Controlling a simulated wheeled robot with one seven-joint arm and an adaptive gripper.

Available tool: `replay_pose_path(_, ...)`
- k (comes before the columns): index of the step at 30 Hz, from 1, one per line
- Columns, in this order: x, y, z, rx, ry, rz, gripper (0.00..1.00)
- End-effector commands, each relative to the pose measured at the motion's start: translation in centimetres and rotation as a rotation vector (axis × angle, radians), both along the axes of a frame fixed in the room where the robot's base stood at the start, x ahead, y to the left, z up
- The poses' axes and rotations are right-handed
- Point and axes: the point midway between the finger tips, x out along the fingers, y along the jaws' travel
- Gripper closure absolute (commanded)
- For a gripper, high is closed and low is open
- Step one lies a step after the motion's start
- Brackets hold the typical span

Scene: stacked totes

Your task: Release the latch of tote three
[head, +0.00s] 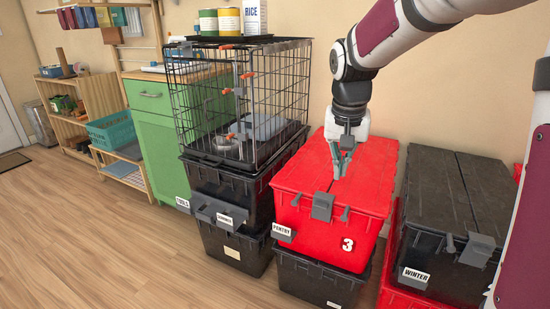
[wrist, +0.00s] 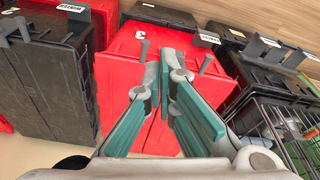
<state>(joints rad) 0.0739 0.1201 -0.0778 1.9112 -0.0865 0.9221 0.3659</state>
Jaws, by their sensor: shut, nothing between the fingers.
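Tote three (head: 370,200) is red, with a white "3" and a PANTRY label on its front, and its split lid lies closed. A grey latch (head: 322,206) sits at the middle of its front rim, between two small grey posts. Whether the latch is fastened, I cannot tell. My gripper (head: 340,176) is shut and empty, pointing down above the lid, behind the latch and apart from it. In the wrist view, my gripper (wrist: 172,56) points toward the front edge of the red tote (wrist: 122,75); its fingers hide the latch there.
Tote three rests on a black tote (head: 315,280). On its left, a wire crate (head: 285,85) stands on stacked black totes (head: 240,200). On its right is a black WINTER tote (head: 435,185) with a grey latch. The wooden floor in front is clear.

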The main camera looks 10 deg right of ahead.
Motion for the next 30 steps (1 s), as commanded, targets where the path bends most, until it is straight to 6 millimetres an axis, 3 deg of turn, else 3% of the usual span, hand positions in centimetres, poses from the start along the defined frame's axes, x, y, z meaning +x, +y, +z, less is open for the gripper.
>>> replay_pose_path(6,7.0,-2.8,-1.6,-0.021,-0.034,-0.087,1.00)
replay_pose_path(15,14.4,-6.3,-5.6,-0.049,-0.088,-0.184,1.00)
replay_pose_path(21,16.8,-7.6,-7.6,-0.058,-0.111,-0.216,1.00)
replay_pose_path(30,17.4,-7.9,-8.2,-0.060,-0.119,-0.225,1.00)
